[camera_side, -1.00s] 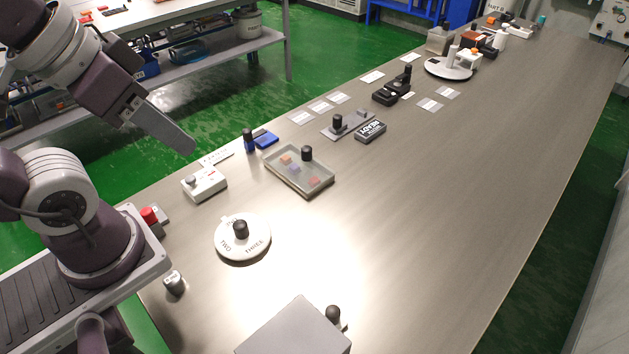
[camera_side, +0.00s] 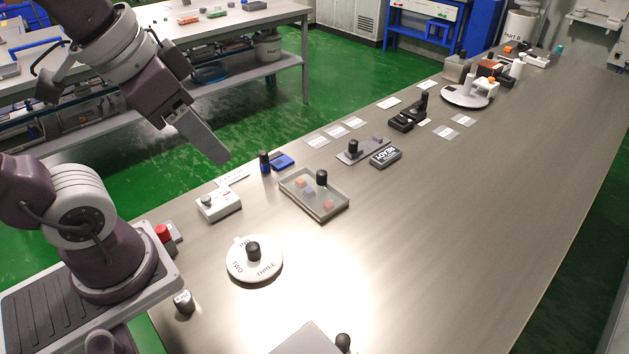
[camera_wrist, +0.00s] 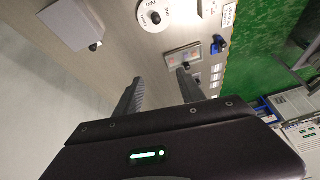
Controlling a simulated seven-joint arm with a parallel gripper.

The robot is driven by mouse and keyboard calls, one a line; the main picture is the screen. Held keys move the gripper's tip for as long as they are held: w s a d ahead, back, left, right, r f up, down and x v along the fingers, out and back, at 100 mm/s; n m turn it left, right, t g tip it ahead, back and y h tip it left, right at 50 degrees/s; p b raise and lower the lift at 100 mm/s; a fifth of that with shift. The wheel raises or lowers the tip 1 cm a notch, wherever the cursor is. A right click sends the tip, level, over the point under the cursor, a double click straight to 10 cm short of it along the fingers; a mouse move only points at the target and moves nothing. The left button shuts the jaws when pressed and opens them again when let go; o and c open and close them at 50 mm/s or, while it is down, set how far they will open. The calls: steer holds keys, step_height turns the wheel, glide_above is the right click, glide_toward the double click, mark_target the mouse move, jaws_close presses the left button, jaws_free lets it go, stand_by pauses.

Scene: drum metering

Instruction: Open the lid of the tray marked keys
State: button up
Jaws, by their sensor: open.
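A shallow, see-through tray (camera_side: 336,209) with a black knob (camera_side: 321,177) stands on the bench, with several coloured blocks showing inside. Its lid looks shut, and I cannot read any "keys" marking on it. The tray also shows in the wrist view (camera_wrist: 184,56), beyond my finger tips. My gripper (camera_side: 221,158) hangs in the air in the side view, up and left of the tray and apart from it. In the wrist view my gripper (camera_wrist: 160,77) has its two fingers spread with nothing between them.
A white dial (camera_side: 240,268) with a black knob, a white box (camera_side: 219,205), a blue piece (camera_side: 283,162) and a grey box (camera_side: 308,341) are near the tray. A dark block with white lettering (camera_side: 386,155) lies beyond it. The bench's right side is clear.

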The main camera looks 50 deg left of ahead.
steer(key=w+a+m+g, duration=0.2)
steer(key=w+m, duration=0.2)
steer(key=w, duration=0.7)
steer(key=m+g, duration=0.3)
steer(key=m, duration=0.6)
glide_above(321, 172)
steer(key=f, duration=1.9)
steer(key=shift+s+d+f, duration=0.2)
steer(key=shift+s+d, duration=0.05)
steer(key=shift+s, duration=0.05)
steer(key=shift+m, duration=0.4)
steer(key=f, duration=0.8)
steer(key=shift+w+a+f, duration=0.25)
steer(key=shift+w+f, duration=0.05)
steer(key=shift+f, duration=0.35)
steer(key=shift+c, duration=0.3)
jaws_close()
steer(key=shift+r, duration=0.1)
